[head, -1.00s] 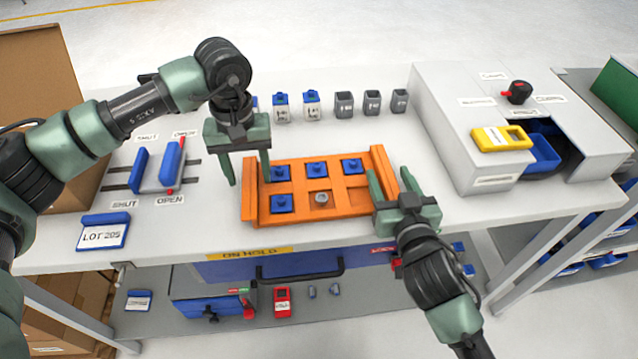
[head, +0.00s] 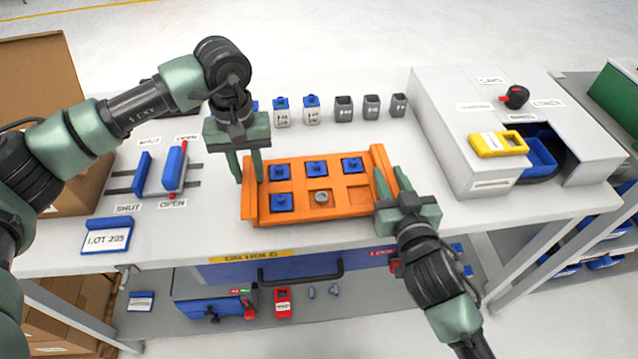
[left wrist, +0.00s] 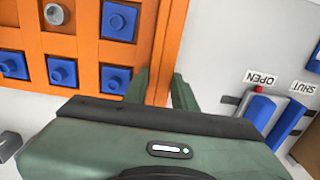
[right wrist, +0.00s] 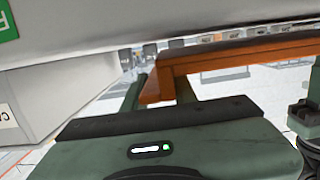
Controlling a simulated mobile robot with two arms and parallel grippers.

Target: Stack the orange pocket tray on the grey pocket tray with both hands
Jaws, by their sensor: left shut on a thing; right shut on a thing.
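The orange pocket tray (head: 318,212) lies flat at the middle of the white bench. Blue square pieces sit in its back row and front-left pocket, a grey round piece in the front-middle pocket; the front-right pocket is empty. My left gripper (head: 250,176) is shut on the tray's left end wall, which shows between the fingers in the left wrist view (left wrist: 159,50). My right gripper (head: 391,184) is shut on its right end wall, which shows between the fingers in the right wrist view (right wrist: 160,85). I cannot make out a grey pocket tray in any view.
Several blue-capped and grey containers (head: 343,106) stand in a row behind the tray. A blue slider (head: 173,166) and a LOT 205 sign (head: 106,236) are left. Bench between tray and sign is clear.

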